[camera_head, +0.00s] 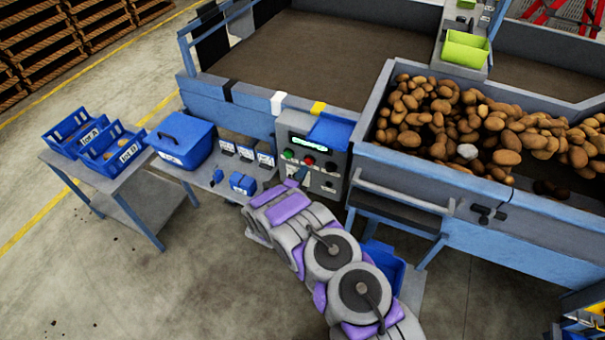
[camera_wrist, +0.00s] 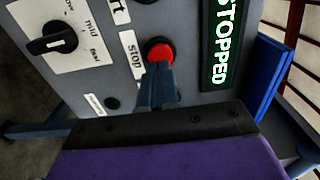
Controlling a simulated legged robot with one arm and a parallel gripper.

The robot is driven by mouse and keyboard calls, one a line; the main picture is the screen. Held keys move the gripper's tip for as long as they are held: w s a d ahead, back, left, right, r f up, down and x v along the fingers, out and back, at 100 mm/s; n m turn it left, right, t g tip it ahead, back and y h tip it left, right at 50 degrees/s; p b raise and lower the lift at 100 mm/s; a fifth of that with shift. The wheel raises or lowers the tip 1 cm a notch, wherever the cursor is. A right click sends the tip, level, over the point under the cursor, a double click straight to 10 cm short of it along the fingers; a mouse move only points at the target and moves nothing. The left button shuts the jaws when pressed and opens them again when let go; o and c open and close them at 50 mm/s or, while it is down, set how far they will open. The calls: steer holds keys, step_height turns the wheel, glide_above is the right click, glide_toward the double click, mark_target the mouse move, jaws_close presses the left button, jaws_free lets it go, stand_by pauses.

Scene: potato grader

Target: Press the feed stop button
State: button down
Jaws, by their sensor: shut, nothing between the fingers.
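The red stop button (camera_wrist: 160,49) sits on the grey control panel (camera_wrist: 190,80), beside a white label reading "stop". In the head view the red button (camera_head: 309,160) is right of a green button. The display (camera_wrist: 223,40) reads "STOPPED" in bright letters. My gripper (camera_wrist: 157,68) is shut and empty, its fingertips right at the lower edge of the red button and covering part of it. I cannot tell whether they touch it. In the head view my arm reaches to the panel, and the fingertips are hard to make out there.
A black rotary knob (camera_wrist: 52,38) on a white plate is left of the button. A blue part (camera_wrist: 262,75) juts out right of the display. Potatoes fill the hopper (camera_head: 377,158) on the right; a table (camera_head: 150,195) with blue bins stands left.

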steer(key=p+v, duration=0.2)
steer(key=v, duration=0.9)
steer(key=shift+a+f+p, duration=0.15)
steer(key=shift+p, duration=0.2)
steer(key=shift+w, duration=0.15)
steer(key=w+r+n+g+y, duration=0.45)
steer(key=w+r, duration=0.35)
steer(key=r, duration=0.4)
steer(key=s+d+r+n+g+y, duration=0.1)
steer(key=s+d+r+n+g, duration=0.15)
steer(key=r, duration=0.25)
steer(key=s+d+r+n+g+y, duration=0.1)
steer(key=s+d+r+n+y, duration=0.15)
steer(key=r, duration=0.25)
steer(key=s+d+r+n+g, duration=0.3)
steer(key=s+d, duration=0.3)
steer(key=s, duration=0.9)
steer(key=s+d+r+n+g+h, duration=0.1)
steer(key=s+d+r+n+g, duration=0.3)
steer(key=s, duration=1.2)
steer(key=s+d+r+n+g, duration=0.3)
steer(key=s+d+r+n, duration=0.2)
steer(key=s, duration=1)
steer(key=d+r, duration=0.1)
steer(key=d, duration=0.2)
steer(key=shift+s+r+g+h, duration=0.3)
steer(key=shift+g+h, duration=0.1)
steer(key=shift+n, duration=0.25)
